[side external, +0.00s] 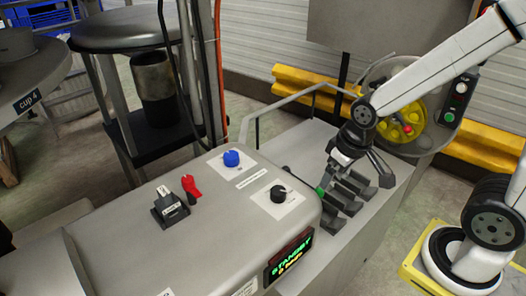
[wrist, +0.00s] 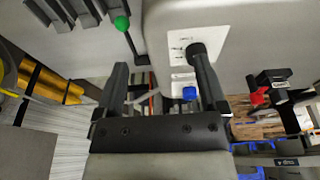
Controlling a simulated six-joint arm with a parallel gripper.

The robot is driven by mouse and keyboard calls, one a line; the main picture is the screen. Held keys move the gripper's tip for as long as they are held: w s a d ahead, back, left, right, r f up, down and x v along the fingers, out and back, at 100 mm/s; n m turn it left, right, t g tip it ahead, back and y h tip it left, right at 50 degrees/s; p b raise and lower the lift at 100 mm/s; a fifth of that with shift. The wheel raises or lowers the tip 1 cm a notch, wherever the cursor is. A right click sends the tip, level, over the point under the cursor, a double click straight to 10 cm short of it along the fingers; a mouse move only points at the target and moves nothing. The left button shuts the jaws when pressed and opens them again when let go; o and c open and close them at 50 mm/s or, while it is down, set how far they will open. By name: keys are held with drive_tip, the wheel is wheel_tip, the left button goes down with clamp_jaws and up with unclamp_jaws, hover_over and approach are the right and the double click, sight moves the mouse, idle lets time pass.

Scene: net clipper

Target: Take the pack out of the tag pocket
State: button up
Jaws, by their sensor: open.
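A small black holder (side external: 170,212) with a white-labelled piece standing in it sits on the left part of the grey machine top. I take it to be the tag pocket with the pack, but the two are hard to tell apart. It also shows in the wrist view (wrist: 272,80), at the right, beyond my right finger. My gripper (side external: 352,176) is over the far right end of the machine, well away from the holder. In the wrist view my gripper (wrist: 160,80) has its fingers spread with nothing held between them.
A red knob (side external: 190,188) stands close beside the holder. A blue knob (side external: 232,158) and a black knob (side external: 278,194) rise from the machine top. Dark blocks (side external: 345,200) and a green-tipped lever (wrist: 122,22) are near my gripper.

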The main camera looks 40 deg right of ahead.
drive_tip(key=shift+w+v, duration=0.3)
drive_tip(key=shift+v, duration=1.1)
drive_tip(key=n+t, duration=1.1)
drive_tip(key=n, duration=2.4)
hover_over(170, 205)
drive_tip(key=s, duration=0.6)
drive_tip(key=shift+n, duration=0.5)
drive_tip(key=f, duration=0.7)
drive_tip(key=shift+w, duration=0.3)
drive_tip(key=shift+f, duration=0.35)
drive_tip(key=shift+x, duration=1.3)
drive_tip(key=shift+w+f, duration=0.1)
